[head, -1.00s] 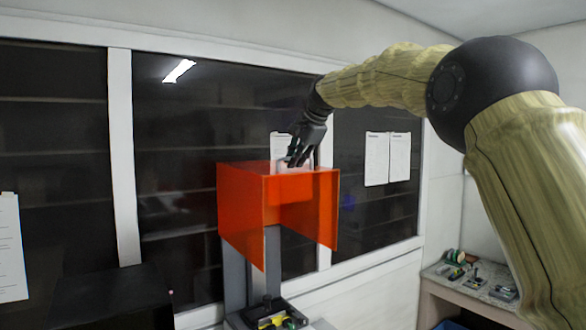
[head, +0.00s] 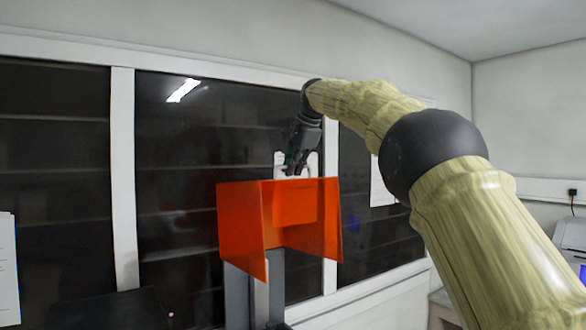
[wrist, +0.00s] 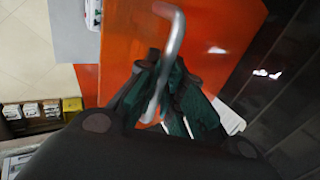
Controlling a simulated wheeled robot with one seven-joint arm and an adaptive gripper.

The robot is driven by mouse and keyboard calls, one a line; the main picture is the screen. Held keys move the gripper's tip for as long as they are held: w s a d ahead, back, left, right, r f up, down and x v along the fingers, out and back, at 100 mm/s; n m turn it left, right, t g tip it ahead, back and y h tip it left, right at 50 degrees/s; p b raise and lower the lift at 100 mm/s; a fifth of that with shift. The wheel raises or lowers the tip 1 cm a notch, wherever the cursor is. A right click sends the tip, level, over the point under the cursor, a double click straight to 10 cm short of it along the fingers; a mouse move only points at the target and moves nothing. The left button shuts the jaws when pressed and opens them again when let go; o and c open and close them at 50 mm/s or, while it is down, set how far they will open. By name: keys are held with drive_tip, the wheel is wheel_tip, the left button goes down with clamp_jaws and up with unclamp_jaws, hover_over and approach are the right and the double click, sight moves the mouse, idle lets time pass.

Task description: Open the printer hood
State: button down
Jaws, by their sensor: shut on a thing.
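The printer hood (head: 295,215) is an orange, see-through box-like cover in the middle of the head view, in front of a grey upright. It also fills the upper middle of the wrist view (wrist: 122,40). A bent metal handle (wrist: 174,45) stands out from the hood in the wrist view. My gripper (wrist: 160,88) is shut around this handle. In the head view my gripper (head: 292,168) reaches down to the hood's top edge. The printer's lower part is cut off by the bottom of the head view.
Dark glass windows (head: 185,180) with white frames stand behind the hood. A dark box (head: 100,308) is at the lower left. A pale machine (head: 570,245) is at the right edge. The wrist view shows tiled floor (wrist: 40,65) and several small items at left.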

drive_tip(key=c, duration=1.5)
unclamp_jaws()
drive_tip(key=shift+w+f, duration=0.15)
drive_tip(key=shift+w, duration=0.05)
drive_tip(key=shift+c, duration=0.2)
drive_tip(key=shift+s, duration=0.1)
drive_tip(key=v, duration=1.2)
